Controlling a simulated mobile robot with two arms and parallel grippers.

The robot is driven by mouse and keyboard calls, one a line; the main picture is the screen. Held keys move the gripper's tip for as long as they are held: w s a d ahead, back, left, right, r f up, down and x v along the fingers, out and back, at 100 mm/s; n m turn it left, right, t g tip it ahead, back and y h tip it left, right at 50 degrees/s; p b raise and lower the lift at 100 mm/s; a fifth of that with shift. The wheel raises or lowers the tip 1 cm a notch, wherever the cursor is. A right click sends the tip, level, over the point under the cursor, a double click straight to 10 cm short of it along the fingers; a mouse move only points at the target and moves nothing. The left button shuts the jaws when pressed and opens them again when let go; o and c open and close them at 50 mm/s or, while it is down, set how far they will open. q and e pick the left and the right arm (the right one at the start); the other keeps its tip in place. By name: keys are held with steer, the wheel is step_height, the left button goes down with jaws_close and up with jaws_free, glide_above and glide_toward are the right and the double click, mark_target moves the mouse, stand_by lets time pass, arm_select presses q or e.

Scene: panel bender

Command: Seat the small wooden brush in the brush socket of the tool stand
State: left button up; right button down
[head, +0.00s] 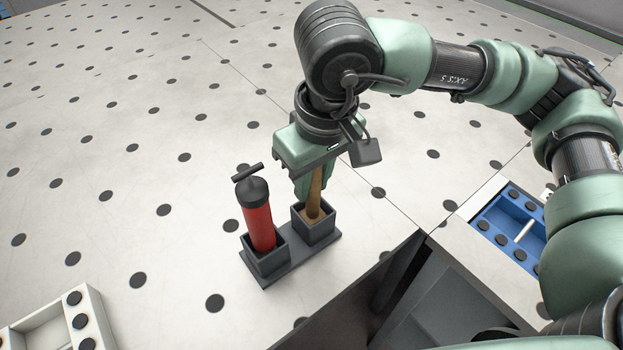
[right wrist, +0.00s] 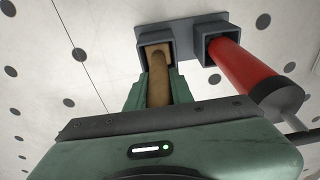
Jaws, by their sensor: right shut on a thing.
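The small wooden brush (head: 315,190) stands nearly upright with its lower end inside the right square socket of the dark grey tool stand (head: 292,267). In the right wrist view the brush (right wrist: 158,75) shows its wider wooden base within the socket walls of the stand (right wrist: 184,39). My right gripper (head: 306,187) is above that socket, shut on the brush handle; its fingers (right wrist: 158,92) lie on both sides of the handle. The brush's bottom is hidden inside the socket. My left gripper is not in view.
A red cylinder tool with a black top (head: 259,225) stands in the stand's left socket, close to my right gripper. A blue tray (head: 483,216) lies at the right and a white tray (head: 98,318) at the lower left. The dotted table around the stand's left is clear.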

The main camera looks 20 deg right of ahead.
steer(key=c, duration=1.1)
jaws_free()
steer(key=shift+c, duration=0.2)
steer(key=r, duration=0.2)
steer(key=r+b, duration=0.1)
steer(key=r, duration=0.2)
steer(key=s+r, duration=0.1)
steer(key=r, duration=0.1)
steer(key=shift+s+d+r, duration=0.1)
steer(key=shift+d+r, duration=0.1)
steer(key=shift+r, duration=0.15)
